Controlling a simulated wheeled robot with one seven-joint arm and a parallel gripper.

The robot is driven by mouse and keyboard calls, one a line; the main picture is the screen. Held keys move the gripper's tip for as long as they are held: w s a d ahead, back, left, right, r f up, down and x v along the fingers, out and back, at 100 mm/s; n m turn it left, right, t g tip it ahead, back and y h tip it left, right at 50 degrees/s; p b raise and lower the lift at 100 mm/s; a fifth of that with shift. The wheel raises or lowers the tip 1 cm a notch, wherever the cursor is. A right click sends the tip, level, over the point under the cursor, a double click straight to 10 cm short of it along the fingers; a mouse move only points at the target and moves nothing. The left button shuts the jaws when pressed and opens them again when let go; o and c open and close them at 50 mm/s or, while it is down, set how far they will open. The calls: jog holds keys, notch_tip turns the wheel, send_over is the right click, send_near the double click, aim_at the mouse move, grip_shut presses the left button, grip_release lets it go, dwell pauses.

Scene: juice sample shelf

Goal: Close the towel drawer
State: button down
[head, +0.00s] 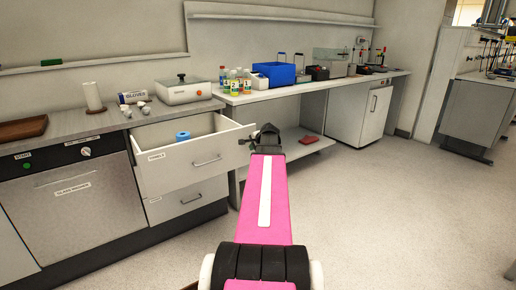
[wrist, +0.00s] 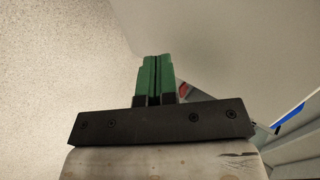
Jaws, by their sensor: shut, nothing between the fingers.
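The towel drawer (head: 196,163) stands pulled out of the cabinet in the head view, with a label and a metal handle on its white front. A blue roll (head: 182,136) lies inside it. My pink arm reaches forward, and my gripper (head: 249,140) is at the right end of the drawer front, close beside it. I cannot tell whether it touches. In the wrist view the two green fingers of my gripper (wrist: 156,78) are together with nothing between them. A pale surface fills the upper right there; I cannot tell for sure what it is.
A second drawer (head: 187,199) below is shut. A dishwasher-like machine (head: 70,201) stands to the left. The counter to the right holds bottles (head: 235,82) and a blue bin (head: 275,74). A red item (head: 308,140) lies on the low shelf. The floor at right is clear.

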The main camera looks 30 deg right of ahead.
aim_at(219, 125)
jog(key=shift+w, duration=0.8)
jog(key=w, duration=1.1)
jog(key=w+a, duration=0.1)
jog(key=w, duration=2.3)
jog(key=shift+a, duration=0.15)
jog(key=shift+w+r, duration=0.1)
jog(key=shift+w, duration=0.1)
